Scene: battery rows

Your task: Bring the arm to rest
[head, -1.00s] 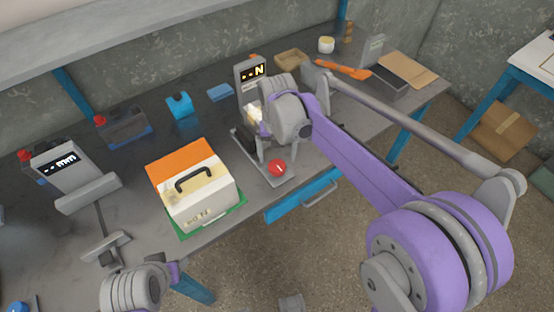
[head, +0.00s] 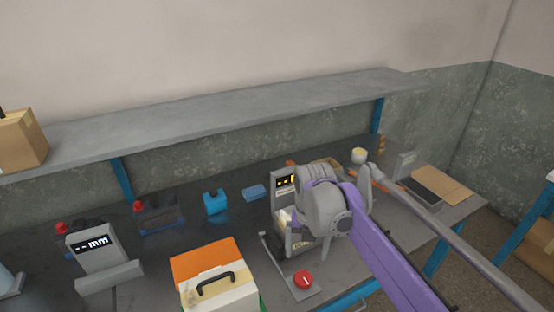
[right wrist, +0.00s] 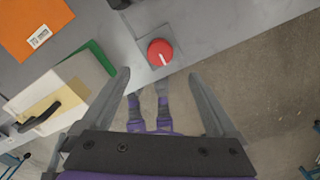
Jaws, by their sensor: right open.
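My right gripper (head: 300,246) is over the front part of the bench, partly hidden by its own wrist, in front of a grey display unit (head: 281,205). In the right wrist view its two fingers (right wrist: 160,76) are apart with nothing between them. A red round knob (right wrist: 160,52) on a grey plate lies just beyond the fingertips in that view; the red knob (head: 303,279) also shows in the head view. My left arm and gripper are not in view.
A cream case with a black handle (head: 216,283) stands left of the right gripper, by an orange panel (head: 207,258). An "mm" display unit (head: 97,247), dark red-capped batteries (head: 158,216) and a blue piece (head: 215,202) are further left. A shelf (head: 220,112) runs above the bench (head: 130,297).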

